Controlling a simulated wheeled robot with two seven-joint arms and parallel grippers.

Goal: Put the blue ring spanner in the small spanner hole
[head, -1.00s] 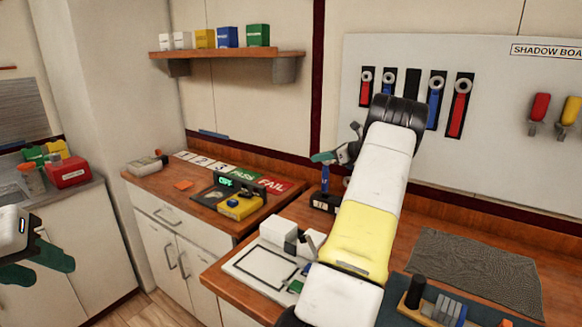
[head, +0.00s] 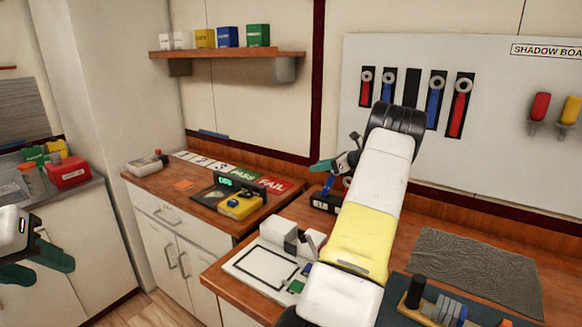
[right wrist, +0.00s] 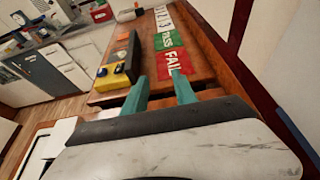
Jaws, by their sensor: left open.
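The pale shadow board (head: 470,75) on the back wall holds several ring spanners: red and blue ones left of an empty black outline (head: 412,88), and blue (head: 435,102) and red ones right of it. I cannot tell which hole is the small one. My right gripper (head: 322,166), in front of the wall below the board, has its teal fingers apart with nothing visible between them in the right wrist view (right wrist: 160,92). A blue piece (head: 328,184) shows just below it, partly hidden, unclear. My left gripper (head: 68,257) is open and empty at far left.
A black box (head: 326,202) stands on the right bench beneath my right gripper. A dark mat (head: 475,275) and a blue tray (head: 395,312) lie right of my arm. PASS and FAIL cards (head: 272,184) and a yellow device (head: 240,207) lie on the left bench.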

